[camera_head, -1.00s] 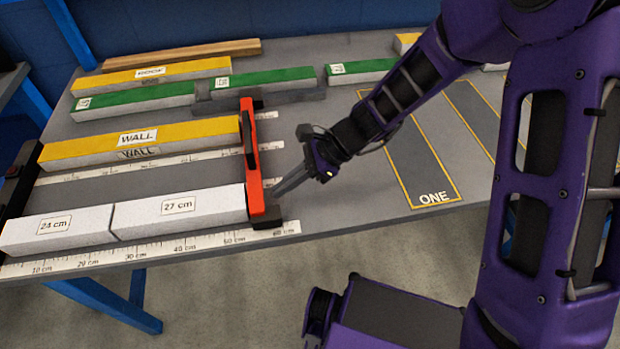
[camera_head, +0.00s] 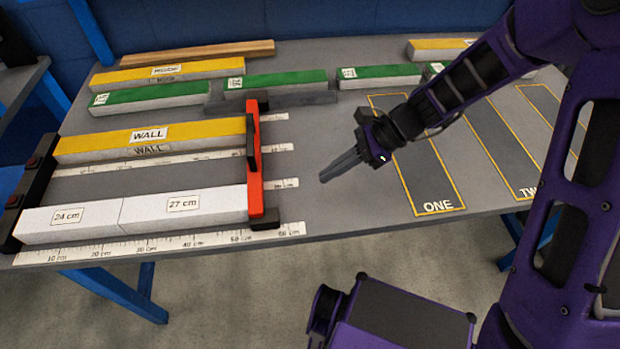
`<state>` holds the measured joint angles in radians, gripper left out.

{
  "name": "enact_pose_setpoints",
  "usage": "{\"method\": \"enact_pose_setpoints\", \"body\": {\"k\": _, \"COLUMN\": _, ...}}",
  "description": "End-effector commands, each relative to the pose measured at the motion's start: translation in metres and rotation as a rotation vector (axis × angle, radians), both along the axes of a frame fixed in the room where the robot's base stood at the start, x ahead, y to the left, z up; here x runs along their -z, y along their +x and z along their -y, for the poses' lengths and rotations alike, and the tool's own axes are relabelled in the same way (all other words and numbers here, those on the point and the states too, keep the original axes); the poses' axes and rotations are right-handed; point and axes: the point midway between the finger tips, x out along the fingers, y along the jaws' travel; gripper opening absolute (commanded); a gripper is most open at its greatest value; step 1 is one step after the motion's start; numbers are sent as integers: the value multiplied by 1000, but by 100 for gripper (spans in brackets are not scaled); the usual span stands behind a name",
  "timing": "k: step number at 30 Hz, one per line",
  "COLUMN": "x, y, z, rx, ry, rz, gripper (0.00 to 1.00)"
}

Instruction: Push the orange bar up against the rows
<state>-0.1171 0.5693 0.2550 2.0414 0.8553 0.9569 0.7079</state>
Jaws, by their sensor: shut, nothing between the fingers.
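The orange bar (camera_head: 255,172) stands across the right ends of the rows, with black blocks at its two ends. The front row holds a white 24 cm block (camera_head: 68,217) and a white 27 cm block (camera_head: 182,204), end to end. The bar appears to touch the right end of the 27 cm block and to lie against the yellow-topped WALL block (camera_head: 150,138) behind. My gripper (camera_head: 324,179) is shut and empty, to the right of the bar and apart from it, over bare table.
A black end stop (camera_head: 30,194) closes the rows at the left. Green-topped blocks (camera_head: 285,79) and a yellow-topped block (camera_head: 168,72) lie behind. The marked area ONE (camera_head: 432,178) lies to the right. The table's front edge is close to the front row.

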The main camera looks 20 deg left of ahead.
Motion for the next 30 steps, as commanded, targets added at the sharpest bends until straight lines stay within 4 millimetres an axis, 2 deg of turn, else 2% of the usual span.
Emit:
{"method": "enact_pose_setpoints", "body": {"k": 3, "x": -15, "y": 8, "z": 13, "rx": 1, "ry": 0, "rz": 2, "gripper": 0}}
{"method": "enact_pose_setpoints", "body": {"k": 9, "x": -25, "y": 15, "z": 20, "rx": 0, "ry": -2, "rz": 0, "gripper": 0}}
{"method": "enact_pose_setpoints", "body": {"k": 21, "x": -29, "y": 49, "z": -34, "rx": -2, "ry": -31, "rz": 17, "gripper": 0}}
{"method": "enact_pose_setpoints", "body": {"k": 26, "x": -22, "y": 48, "z": -42, "rx": -3, "ry": -34, "rz": 18, "gripper": 0}}
{"method": "enact_pose_setpoints", "body": {"k": 30, "x": -6, "y": 40, "z": -55, "rx": -4, "ry": -34, "rz": 17, "gripper": 0}}
